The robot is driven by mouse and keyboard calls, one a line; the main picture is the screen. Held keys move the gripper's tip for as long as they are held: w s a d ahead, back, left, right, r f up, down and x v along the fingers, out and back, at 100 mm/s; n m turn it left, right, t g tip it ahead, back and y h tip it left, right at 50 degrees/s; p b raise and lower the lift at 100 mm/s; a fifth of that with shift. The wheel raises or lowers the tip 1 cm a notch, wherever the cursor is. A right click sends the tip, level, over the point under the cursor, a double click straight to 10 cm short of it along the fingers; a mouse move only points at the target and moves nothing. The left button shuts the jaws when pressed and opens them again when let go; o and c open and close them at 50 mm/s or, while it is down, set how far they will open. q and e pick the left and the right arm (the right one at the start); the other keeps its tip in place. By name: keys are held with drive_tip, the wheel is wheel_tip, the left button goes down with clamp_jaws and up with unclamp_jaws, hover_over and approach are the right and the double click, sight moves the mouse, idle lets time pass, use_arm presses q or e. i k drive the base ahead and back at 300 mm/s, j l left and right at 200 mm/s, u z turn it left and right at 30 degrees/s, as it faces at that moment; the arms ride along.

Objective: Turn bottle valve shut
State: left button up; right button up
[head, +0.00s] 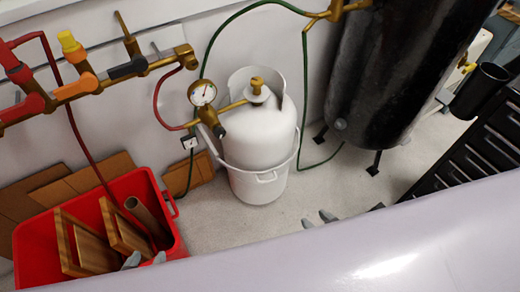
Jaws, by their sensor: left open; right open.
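The white gas bottle (262,135) stands upright on the floor in a white holder (258,185) with a handle. Its brass valve (257,88) is on top, inside the collar. A brass fitting runs left from the valve to a round pressure gauge (202,93). Whether the valve is open or shut cannot be told. My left gripper (145,260) is open, with its grey fingertips showing at the front of the red bin, well left of and below the bottle. My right gripper (318,218) is open and empty, to the lower right of the bottle. Both are mostly hidden by my pale body.
A red bin (170,208) holding wooden pieces stands at left, with cardboard (75,185) behind. A brass manifold (80,87) with coloured handles is at upper left. A large black tank (390,70) stands right of the bottle. Red and green hoses pass nearby. Floor before the bottle is clear.

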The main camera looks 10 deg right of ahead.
sight(256, 82)
drive_tip(key=i+l+z, duration=0.2)
drive_tip(key=z, duration=0.15)
drive_tip(key=i+z, duration=0.65)
